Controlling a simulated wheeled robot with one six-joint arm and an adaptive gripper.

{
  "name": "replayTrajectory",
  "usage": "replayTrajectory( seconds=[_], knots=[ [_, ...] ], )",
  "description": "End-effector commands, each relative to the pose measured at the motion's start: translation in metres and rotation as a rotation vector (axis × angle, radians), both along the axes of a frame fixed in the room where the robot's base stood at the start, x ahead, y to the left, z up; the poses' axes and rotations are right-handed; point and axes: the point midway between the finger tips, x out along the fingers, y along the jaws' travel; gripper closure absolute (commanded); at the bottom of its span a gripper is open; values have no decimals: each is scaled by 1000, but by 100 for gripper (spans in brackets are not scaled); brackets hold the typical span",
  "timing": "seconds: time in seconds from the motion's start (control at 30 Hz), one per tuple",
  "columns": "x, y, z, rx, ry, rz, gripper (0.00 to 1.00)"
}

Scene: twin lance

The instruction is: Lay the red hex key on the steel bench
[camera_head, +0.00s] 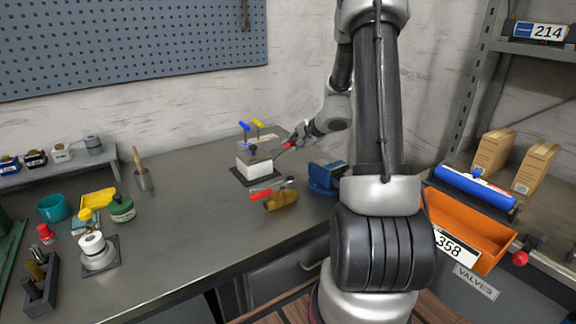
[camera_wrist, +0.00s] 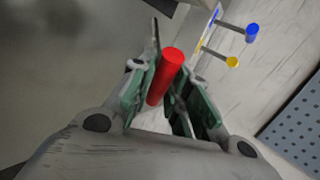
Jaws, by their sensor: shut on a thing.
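My gripper (camera_wrist: 165,85) is shut on the red hex key (camera_wrist: 166,72), with its red handle between the green-lined finger pads. In the head view the red handle (camera_head: 289,145) shows at my gripper (camera_head: 297,140), just right of the white hex key holder (camera_head: 254,167). The key seems to be above the steel bench (camera_head: 190,210); its shaft is hard to make out. The holder carries a blue-handled key (camera_head: 244,126) and a yellow-handled key (camera_head: 258,123), which also show in the wrist view.
A brass valve with a red lever (camera_head: 280,200) lies in front of the holder. A blue vise (camera_head: 327,176) stands to its right. Jars, a teal cup (camera_head: 53,208) and a white-topped part (camera_head: 95,250) occupy the left. The middle-left bench is clear.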

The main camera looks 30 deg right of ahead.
Motion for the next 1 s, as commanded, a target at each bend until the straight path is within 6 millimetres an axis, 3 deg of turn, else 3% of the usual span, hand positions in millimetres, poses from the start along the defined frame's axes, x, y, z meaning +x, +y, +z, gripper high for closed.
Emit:
replayTrajectory(
  seconds=[0.17, 0.2, 0.27, 0.63, 1.0],
  knots=[
    [0, 0, 0, 0, 0, 0, 100],
    [0, 0, 0, 0, 0, 0, 77],
    [0, 0, 0, -1, 0, 1, 68],
    [-3, -1, 4, -2, -1, 1, 68],
    [-39, -9, 35, -3, -2, 0, 68]
  ],
)
